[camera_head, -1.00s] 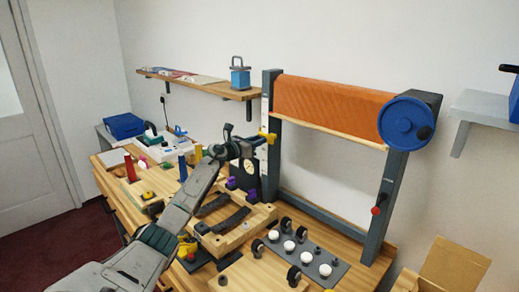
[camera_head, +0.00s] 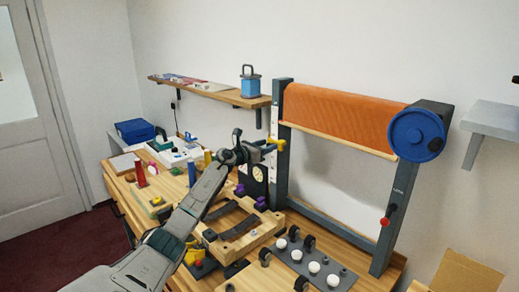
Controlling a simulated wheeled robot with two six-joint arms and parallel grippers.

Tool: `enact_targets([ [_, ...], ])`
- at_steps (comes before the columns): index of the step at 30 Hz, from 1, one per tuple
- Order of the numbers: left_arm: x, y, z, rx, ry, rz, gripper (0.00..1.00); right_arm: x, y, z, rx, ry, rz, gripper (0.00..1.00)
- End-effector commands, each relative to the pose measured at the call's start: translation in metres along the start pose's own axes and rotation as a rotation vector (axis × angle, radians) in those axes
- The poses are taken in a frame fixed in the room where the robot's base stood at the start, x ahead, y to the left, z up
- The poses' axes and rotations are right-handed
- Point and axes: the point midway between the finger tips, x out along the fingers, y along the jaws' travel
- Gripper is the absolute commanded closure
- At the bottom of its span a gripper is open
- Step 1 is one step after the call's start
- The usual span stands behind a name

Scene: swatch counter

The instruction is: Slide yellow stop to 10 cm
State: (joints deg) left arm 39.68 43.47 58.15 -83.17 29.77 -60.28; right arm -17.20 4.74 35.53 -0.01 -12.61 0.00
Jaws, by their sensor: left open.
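The yellow stop (camera_head: 277,144) sits on the left upright (camera_head: 283,100) of a grey frame, beside a pale scale strip (camera_head: 274,172). The scale's marks are too small to read. My left arm reaches up from the lower left, and my left gripper (camera_head: 265,148) is at the yellow stop, on its left side. Its jaws are open; I cannot tell whether they touch the stop. My right gripper is not in view.
An orange sheet (camera_head: 340,115) hangs from the frame's top, with a blue wheel (camera_head: 416,135) at its right end. A wooden tray (camera_head: 240,236), a grey plate with white knobs (camera_head: 325,262) and other small items crowd the bench below. A shelf (camera_head: 215,93) is behind.

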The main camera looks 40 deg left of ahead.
Motion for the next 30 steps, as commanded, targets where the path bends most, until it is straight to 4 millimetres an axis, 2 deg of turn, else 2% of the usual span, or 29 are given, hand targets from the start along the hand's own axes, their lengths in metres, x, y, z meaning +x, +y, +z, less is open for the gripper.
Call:
enact_targets([
  [5, -0.019, 0.001, -0.003, 0.006, 0.002, 0.001, 0.54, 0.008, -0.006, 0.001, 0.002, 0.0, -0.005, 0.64],
  [18, -0.086, 0.0, -0.003, 0.008, 0.003, 0.0, 0.54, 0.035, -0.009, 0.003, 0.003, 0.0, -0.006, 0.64],
  [24, -0.101, 0.0, -0.001, 0.004, 0.0, 0.0, 0.54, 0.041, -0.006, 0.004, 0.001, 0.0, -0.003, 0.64],
  [30, -0.105, -0.001, 0.001, 0.002, -0.001, -0.001, 0.54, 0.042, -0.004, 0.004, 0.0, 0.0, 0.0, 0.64],
])
